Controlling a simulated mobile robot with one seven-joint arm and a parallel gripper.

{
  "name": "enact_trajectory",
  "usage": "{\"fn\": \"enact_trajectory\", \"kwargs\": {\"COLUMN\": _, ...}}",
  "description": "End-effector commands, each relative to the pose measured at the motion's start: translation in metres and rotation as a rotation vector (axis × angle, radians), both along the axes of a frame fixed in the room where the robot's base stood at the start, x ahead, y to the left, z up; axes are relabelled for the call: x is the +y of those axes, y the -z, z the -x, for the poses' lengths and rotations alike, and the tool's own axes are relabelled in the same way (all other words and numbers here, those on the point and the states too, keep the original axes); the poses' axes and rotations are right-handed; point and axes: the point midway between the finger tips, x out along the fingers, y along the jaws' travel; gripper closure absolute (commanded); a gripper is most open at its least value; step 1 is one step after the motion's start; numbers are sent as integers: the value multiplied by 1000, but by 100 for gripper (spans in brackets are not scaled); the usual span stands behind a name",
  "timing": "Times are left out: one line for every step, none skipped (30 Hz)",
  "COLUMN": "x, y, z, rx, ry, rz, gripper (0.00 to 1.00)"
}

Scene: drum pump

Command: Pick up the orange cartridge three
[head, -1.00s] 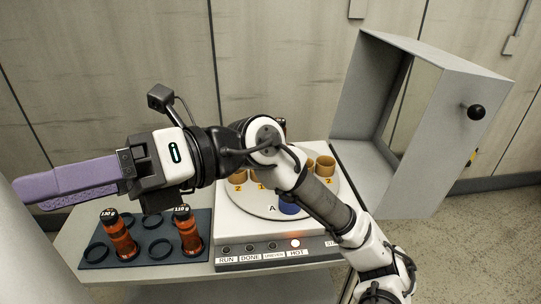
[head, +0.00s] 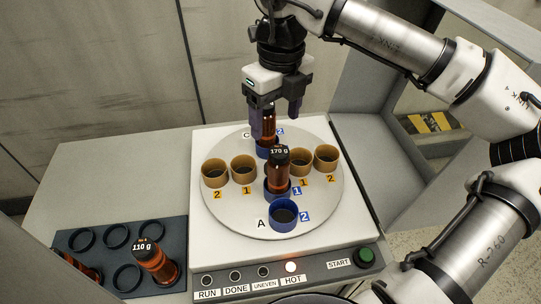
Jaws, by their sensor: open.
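My gripper (head: 276,125) points down over the far side of the round turntable (head: 232,205), fingers apart. An orange cartridge (head: 268,127) stands between or just beside the fingers, in a blue cup (head: 262,153) near the C mark; I cannot tell whether a finger touches it. A second orange cartridge (head: 278,176) with a dark cap reading 170 g stands in a nearer blue cup. Another (head: 80,270) shows partly at the lower left. No cartridge's number three is readable.
The rack (head: 182,240) has several empty rings. Empty tan cups (head: 215,172) flank the turntable's middle, and an empty blue cup (head: 284,215) is at the front by A. The front panel has a lit HOT lamp (head: 291,267) and a green START button (head: 366,256).

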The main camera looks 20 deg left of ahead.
Motion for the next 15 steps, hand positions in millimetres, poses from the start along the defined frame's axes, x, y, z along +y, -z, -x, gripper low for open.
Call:
{"fn": "enact_trajectory", "kwargs": {"x": -6, "y": -1, "z": -4, "rx": -13, "ry": 18, "rz": 21, "gripper": 30}}
{"fn": "enact_trajectory", "kwargs": {"x": -8, "y": 0, "z": -6, "rx": -17, "ry": 25, "rz": 29, "gripper": 30}}
{"fn": "enact_trajectory", "kwargs": {"x": -10, "y": 2, "z": -7, "rx": -20, "ry": 30, "rz": 37, "gripper": 30}}
{"fn": "enact_trajectory", "kwargs": {"x": -11, "y": 4, "z": -8, "rx": -19, "ry": 32, "rz": 40, "gripper": 30}}
{"fn": "enact_trajectory", "kwargs": {"x": -12, "y": 8, "z": -8, "rx": -20, "ry": 33, "rz": 41, "gripper": 30}}
{"fn": "enact_trajectory", "kwargs": {"x": -12, "y": 14, "z": -8, "rx": -20, "ry": 32, "rz": 40, "gripper": 30}}
{"fn": "enact_trajectory", "kwargs": {"x": -12, "y": 19, "z": -7, "rx": -18, "ry": 32, "rz": 40, "gripper": 30}}
{"fn": "enact_trajectory", "kwargs": {"x": -11, "y": 25, "z": -7, "rx": -17, "ry": 31, "rz": 40, "gripper": 30}}
{"fn": "enact_trajectory", "kwargs": {"x": -11, "y": 33, "z": -7, "rx": -17, "ry": 31, "rz": 39, "gripper": 30}}
{"fn": "enact_trajectory", "kwargs": {"x": -11, "y": 40, "z": -7, "rx": -16, "ry": 31, "rz": 38, "gripper": 30}}
{"fn": "enact_trajectory", "kwargs": {"x": -11, "y": 46, "z": -7, "rx": -17, "ry": 31, "rz": 39, "gripper": 30}}
{"fn": "enact_trajectory", "kwargs": {"x": -11, "y": 54, "z": -6, "rx": -16, "ry": 30, "rz": 37, "gripper": 30}}
{"fn": "enact_trajectory", "kwargs": {"x": -11, "y": 59, "z": -6, "rx": -17, "ry": 29, "rz": 36, "gripper": 30}}
{"fn": "enact_trajectory", "kwargs": {"x": -11, "y": 64, "z": -7, "rx": -17, "ry": 30, "rz": 36, "gripper": 30}}
{"fn": "enact_trajectory", "kwargs": {"x": -11, "y": 70, "z": -7, "rx": -17, "ry": 30, "rz": 38, "gripper": 30}}
